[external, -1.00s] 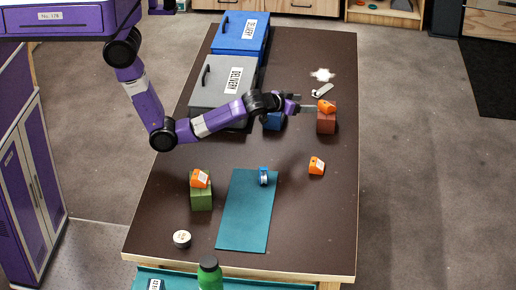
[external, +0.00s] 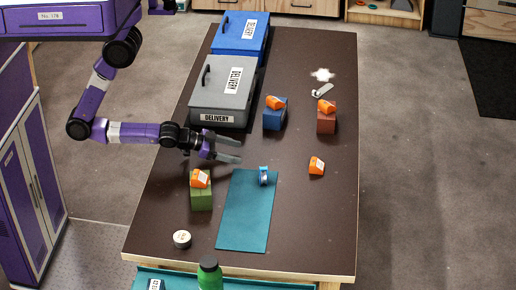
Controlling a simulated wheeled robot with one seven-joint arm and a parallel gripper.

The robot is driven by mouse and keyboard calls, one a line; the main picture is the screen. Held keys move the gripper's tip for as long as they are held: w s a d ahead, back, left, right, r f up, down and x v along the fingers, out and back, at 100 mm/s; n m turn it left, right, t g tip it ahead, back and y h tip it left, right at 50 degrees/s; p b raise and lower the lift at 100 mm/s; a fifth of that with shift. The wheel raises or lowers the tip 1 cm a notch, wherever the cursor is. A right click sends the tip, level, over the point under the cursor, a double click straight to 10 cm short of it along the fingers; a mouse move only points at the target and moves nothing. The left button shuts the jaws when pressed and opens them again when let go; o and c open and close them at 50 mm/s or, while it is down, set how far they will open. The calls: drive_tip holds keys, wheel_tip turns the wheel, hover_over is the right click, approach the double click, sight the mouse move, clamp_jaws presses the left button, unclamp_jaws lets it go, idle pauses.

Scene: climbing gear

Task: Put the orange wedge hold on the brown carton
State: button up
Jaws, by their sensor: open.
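The brown carton (external: 326,123) stands at the right side of the table. An orange wedge hold (external: 326,106) rests on top of it. Other orange wedge-shaped holds are in view: one (external: 275,102) on a blue carton (external: 274,120), one (external: 200,178) on a green carton (external: 201,200), and one (external: 316,165) directly on the table. My gripper (external: 240,151) is open and empty. It is over the table's left-middle part, left of the brown carton and apart from it, behind the green carton.
A grey delivery box (external: 205,103) and a blue box (external: 232,38) stand at the back left of the table. A teal mat (external: 245,225) with a small blue item (external: 264,175) lies in front. A round tin (external: 182,239) is near the front left edge.

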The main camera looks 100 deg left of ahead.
drive_tip(key=s+d+r, duration=0.1)
drive_tip(key=s, duration=0.3)
drive_tip(key=s+d+r+m+h, duration=0.1)
drive_tip(key=s+d+r, duration=0.1)
drive_tip(key=s, duration=0.2)
drive_tip(key=s+d+r+h, duration=0.1)
drive_tip(key=s+d, duration=0.1)
drive_tip(key=s, duration=0.2)
drive_tip(key=shift+s+d+r+m+t, duration=0.1)
drive_tip(key=shift+s+r+m+t, duration=0.2)
drive_tip(key=shift+s+r+t, duration=0.1)
drive_tip(key=s+d+r, duration=0.1)
drive_tip(key=s+r, duration=0.5)
drive_tip(key=r, duration=0.1)
drive_tip(key=shift+s+d+t+h, duration=0.3)
drive_tip(key=shift+s+t+h, duration=0.05)
drive_tip(key=shift+t+h, duration=0.05)
